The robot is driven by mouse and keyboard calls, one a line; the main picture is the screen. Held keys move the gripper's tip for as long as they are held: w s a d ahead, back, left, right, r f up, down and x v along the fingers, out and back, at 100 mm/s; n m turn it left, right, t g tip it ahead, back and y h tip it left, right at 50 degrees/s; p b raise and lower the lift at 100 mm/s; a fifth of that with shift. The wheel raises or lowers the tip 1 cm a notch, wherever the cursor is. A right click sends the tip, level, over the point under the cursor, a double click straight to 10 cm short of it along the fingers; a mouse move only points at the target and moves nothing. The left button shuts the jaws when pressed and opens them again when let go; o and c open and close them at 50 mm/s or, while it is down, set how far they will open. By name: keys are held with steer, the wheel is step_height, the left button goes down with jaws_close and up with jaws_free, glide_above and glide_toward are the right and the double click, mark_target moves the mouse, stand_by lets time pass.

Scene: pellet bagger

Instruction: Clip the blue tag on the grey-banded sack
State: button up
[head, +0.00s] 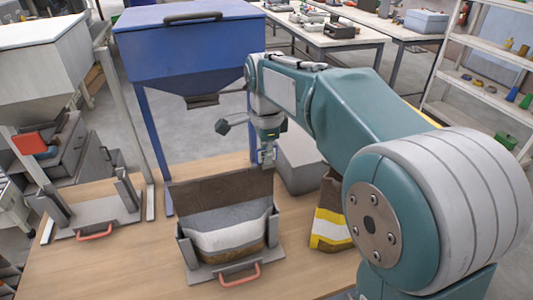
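A brown sack (222,190) with a grey band and a white band stands open in a grey cradle (187,252) below the blue hopper. I take it for the grey-banded sack. My gripper (268,158) points down just behind the sack's right rear corner, in front of a grey box. It is small here and partly merges with what is behind it, so I cannot tell whether its fingers are open or shut. A little pale blue shows at the gripper, but I cannot tell whether it is the blue tag. I cannot make out the tag elsewhere.
The blue hopper (190,45) stands over the cradle. A yellow-and-white-banded sack (328,225) stands at the right, partly behind my arm. An empty cradle (95,215) with a red handle is at left. A grey box (300,165) stands behind. Bare wood lies at front left.

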steer(key=shift+f, duration=0.2)
steer(key=shift+r, duration=0.25)
step_height(320, 180, up, 11)
steer(key=shift+w+a+r, duration=0.1)
steer(key=shift+r, duration=0.05)
stand_by(0.3)
steer(key=s+d+f+n+t, duration=0.2)
steer(key=s+d+f+n, duration=0.2)
steer(key=s, duration=0.3)
steer(key=s+d+f+n+t, duration=0.1)
steer(key=s+d+f+n, duration=0.3)
steer(key=s+n, duration=0.2)
steer(key=s+d+f+n+t, duration=0.2)
steer(key=s+f+n, duration=0.3)
steer(key=s, duration=0.5)
steer(key=shift+d+t, duration=0.3)
steer(key=shift+d, duration=0.6)
steer(key=shift+r, duration=0.1)
